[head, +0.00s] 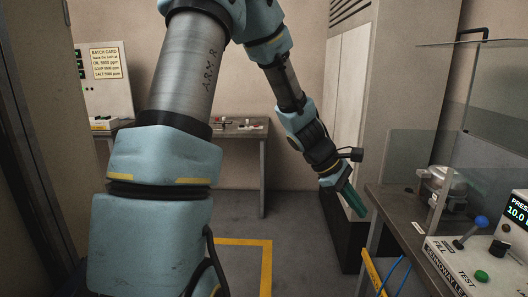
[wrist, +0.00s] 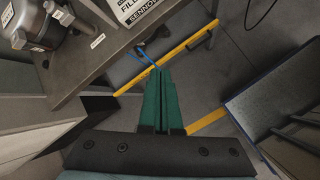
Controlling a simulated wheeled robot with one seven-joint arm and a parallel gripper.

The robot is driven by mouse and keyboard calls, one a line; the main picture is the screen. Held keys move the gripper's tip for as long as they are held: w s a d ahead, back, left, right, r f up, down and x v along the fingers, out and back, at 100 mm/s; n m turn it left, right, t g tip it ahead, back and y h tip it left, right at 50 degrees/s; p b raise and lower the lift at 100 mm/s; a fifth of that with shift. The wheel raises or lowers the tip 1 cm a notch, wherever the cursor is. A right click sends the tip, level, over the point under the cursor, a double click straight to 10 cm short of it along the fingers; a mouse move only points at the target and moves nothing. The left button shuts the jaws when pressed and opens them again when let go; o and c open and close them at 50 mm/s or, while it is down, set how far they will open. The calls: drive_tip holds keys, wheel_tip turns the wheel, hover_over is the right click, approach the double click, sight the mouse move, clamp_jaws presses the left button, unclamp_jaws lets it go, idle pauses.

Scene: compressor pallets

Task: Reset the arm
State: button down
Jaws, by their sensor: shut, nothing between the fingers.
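My arm reaches up from the lower left, bends over at the top and hangs down at the right in the head view. My gripper (head: 355,203) has green fingers and points down, beside the left edge of the right-hand workbench. In the wrist view my gripper (wrist: 161,75) shows its two green fingers lying together, shut and empty. The fingertips are over the floor, apart from the bench and from the yellow bar.
The right workbench (head: 385,197) carries a metal compressor-like device (head: 440,185) and a control panel (head: 470,262) with blue-knobbed lever. A clear screen stands behind. A yellow bar (wrist: 165,58) lies low beside the bench. A rear table (head: 240,131) stands against the wall. Floor between is open.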

drive_tip(key=s+a+m+t+y, duration=0.1)
drive_tip(key=a+m, duration=0.4)
drive_tip(key=a, duration=1)
drive_tip(key=s+a+m+t+y, duration=0.2)
drive_tip(key=a+y, duration=0.4)
drive_tip(key=a, duration=0.9)
drive_tip(key=s+m, duration=0.1)
drive_tip(key=m, duration=0.1)
drive_tip(key=shift+s+a+r+m, duration=0.15)
drive_tip(key=shift+a+r+m, duration=0.15)
drive_tip(key=shift+a+m, duration=0.1)
